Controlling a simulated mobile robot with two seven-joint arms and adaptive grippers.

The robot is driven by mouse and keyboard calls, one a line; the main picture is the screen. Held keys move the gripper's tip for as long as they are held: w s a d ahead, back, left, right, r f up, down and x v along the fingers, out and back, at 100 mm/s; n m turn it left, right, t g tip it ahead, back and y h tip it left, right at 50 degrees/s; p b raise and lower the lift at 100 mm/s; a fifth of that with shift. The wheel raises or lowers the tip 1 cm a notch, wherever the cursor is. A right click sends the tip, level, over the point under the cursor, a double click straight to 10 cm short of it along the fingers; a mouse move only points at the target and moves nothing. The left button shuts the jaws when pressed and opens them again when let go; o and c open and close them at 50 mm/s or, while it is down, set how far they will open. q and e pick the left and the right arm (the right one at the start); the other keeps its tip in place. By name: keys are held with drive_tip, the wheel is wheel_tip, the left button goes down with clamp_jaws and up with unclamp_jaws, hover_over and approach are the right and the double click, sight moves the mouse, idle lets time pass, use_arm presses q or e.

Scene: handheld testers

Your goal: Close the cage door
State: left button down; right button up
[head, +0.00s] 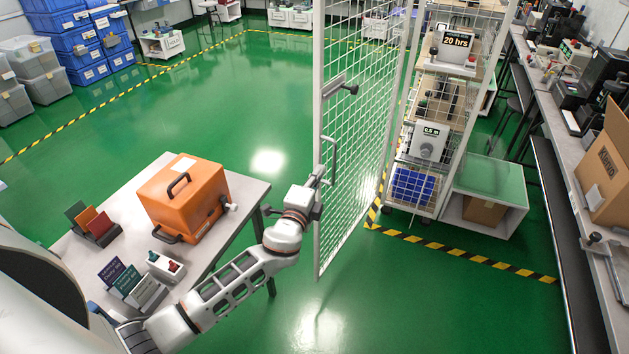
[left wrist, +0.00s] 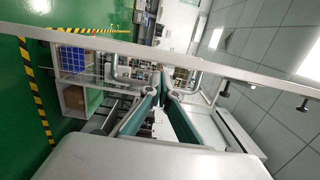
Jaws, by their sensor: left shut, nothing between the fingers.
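The cage door (head: 352,130) is a white-framed wire mesh panel. It stands open, swung out from the cage (head: 438,110) toward me. A grey bow handle (head: 333,160) sits on its near upright, with a latch piece with a dark knob (head: 350,89) above it. My left gripper (head: 322,174) is shut and empty right at the handle's lower part. In the left wrist view the door's frame bar (left wrist: 60,37) crosses the picture, and the shut fingers (left wrist: 160,90) lie by the handle's bent ends (left wrist: 118,72). Whether they touch the handle is unclear. My right gripper is out of view.
A grey table (head: 120,190) with an orange case (head: 184,195) and small holders stands left of my left arm. Cage shelves hold testers (head: 430,143) and a blue bin (head: 412,186). A long bench (head: 590,200) runs along the right. Green floor is clear between door and cage.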

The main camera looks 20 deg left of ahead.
use_arm(q)
drive_tip(key=w, duration=0.3)
drive_tip(key=shift+w, duration=0.35)
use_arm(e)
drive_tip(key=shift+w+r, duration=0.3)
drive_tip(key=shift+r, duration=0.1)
